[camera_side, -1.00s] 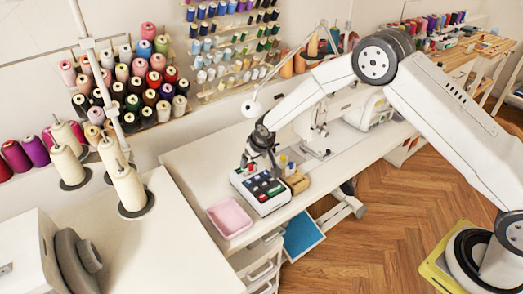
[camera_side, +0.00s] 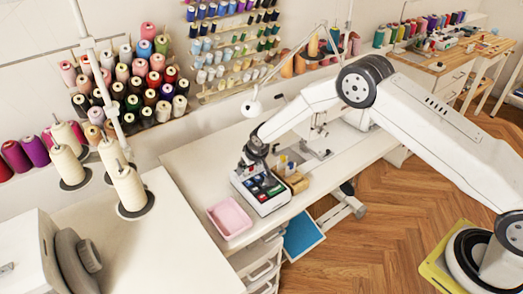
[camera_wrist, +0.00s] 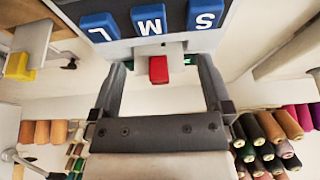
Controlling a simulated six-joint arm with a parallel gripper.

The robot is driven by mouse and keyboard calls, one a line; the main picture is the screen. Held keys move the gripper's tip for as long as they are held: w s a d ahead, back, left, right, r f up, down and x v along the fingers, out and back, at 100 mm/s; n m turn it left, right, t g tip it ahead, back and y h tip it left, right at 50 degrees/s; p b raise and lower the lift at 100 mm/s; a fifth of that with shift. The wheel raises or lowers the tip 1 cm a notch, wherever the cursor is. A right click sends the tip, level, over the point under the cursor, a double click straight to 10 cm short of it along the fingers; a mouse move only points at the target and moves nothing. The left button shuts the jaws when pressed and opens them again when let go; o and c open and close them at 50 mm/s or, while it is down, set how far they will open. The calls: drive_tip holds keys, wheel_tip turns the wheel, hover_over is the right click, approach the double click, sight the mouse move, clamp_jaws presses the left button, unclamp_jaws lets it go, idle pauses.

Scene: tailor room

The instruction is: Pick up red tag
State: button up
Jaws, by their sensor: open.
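The red tag (camera_wrist: 158,69) shows in the wrist view as a small red block at the edge of the labelled box, between my two fingers. My gripper (camera_wrist: 157,63) is open, with a finger on each side of the tag and a gap on both sides. In the side view my gripper (camera_side: 247,164) is low over the back left part of the white sorting box (camera_side: 265,207). There I cannot pick out the red tag for sure.
Blue labels S, M and L (camera_wrist: 150,19) are on the box. A pink tray (camera_side: 230,217) stands left of the box. A wooden block holder (camera_side: 296,182) stands to its right, and a sewing machine behind. The white table (camera_side: 195,170) is clear at left.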

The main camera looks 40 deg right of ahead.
idle(0.3)
clamp_jaws()
drive_tip(key=shift+r, duration=0.15)
drive_tip(key=shift+r, duration=4.9)
